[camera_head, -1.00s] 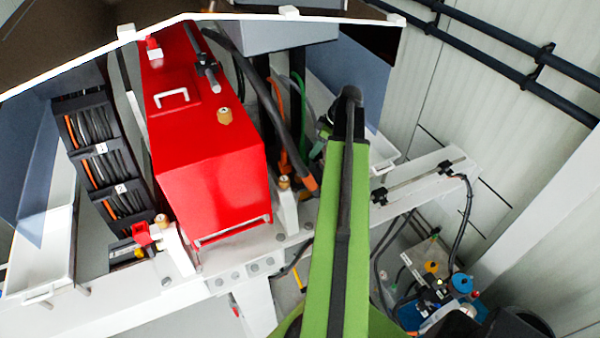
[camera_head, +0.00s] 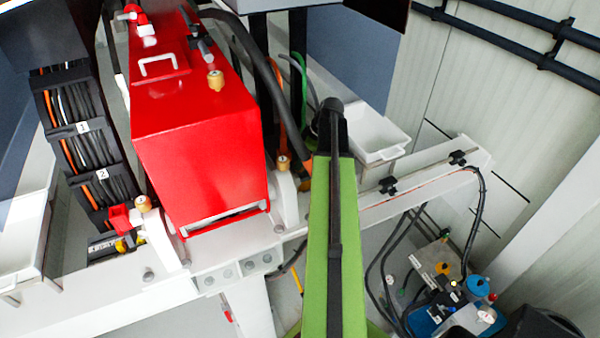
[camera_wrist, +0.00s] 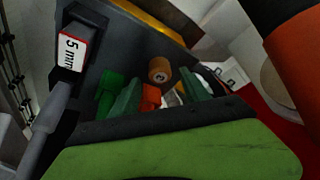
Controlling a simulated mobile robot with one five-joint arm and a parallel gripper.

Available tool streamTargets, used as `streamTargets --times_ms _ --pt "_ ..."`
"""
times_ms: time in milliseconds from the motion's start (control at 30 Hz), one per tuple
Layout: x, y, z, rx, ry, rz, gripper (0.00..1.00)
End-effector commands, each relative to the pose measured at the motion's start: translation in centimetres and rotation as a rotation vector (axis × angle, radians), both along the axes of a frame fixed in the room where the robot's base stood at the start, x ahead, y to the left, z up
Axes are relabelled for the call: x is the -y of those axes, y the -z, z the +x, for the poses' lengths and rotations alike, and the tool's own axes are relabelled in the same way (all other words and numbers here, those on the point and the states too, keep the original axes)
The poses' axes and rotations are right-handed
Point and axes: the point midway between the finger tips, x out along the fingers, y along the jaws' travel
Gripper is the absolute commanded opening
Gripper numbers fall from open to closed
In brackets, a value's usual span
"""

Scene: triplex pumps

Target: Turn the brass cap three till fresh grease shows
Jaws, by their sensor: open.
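In the head view, one brass cap (camera_head: 215,80) stands on top of the red housing (camera_head: 200,160). Another brass cap (camera_head: 142,203) is at its lower left, beside a red fitting. A third brass cap (camera_head: 283,162) is at its right, near my green arm. I cannot read which is number three, nor tell whether grease shows. In the wrist view, a brass cap (camera_wrist: 160,70) lies just beyond and between the dark green fingers of my gripper (camera_wrist: 164,84). The fingers look apart, with no visible grip on the cap. My gripper is hidden in the head view.
In the wrist view, a plate marked 5 mm (camera_wrist: 72,46) is at left and a large orange-red part (camera_wrist: 297,50) at right. In the head view, a white beam (camera_head: 425,180) runs right of my arm; hoses and coloured fittings (camera_head: 465,290) sit lower right.

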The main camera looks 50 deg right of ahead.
Motion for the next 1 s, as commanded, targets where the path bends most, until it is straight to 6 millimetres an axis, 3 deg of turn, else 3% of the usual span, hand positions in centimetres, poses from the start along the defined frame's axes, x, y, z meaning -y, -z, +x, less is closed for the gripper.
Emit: streamTargets --times_ms 33,100,467,867,1000 --pt "-0.08 1.20 0.25 0.000 0.000 0.000 0.55" --pt "-0.16 1.61 0.46 0.000 0.000 0.000 0.55" --pt "-0.24 1.69 0.62 0.000 0.002 0.000 0.55" --pt "-0.19 1.69 0.60 0.000 0.002 0.000 0.02" --pt "-0.63 1.69 0.54 0.000 0.003 0.000 0.00"
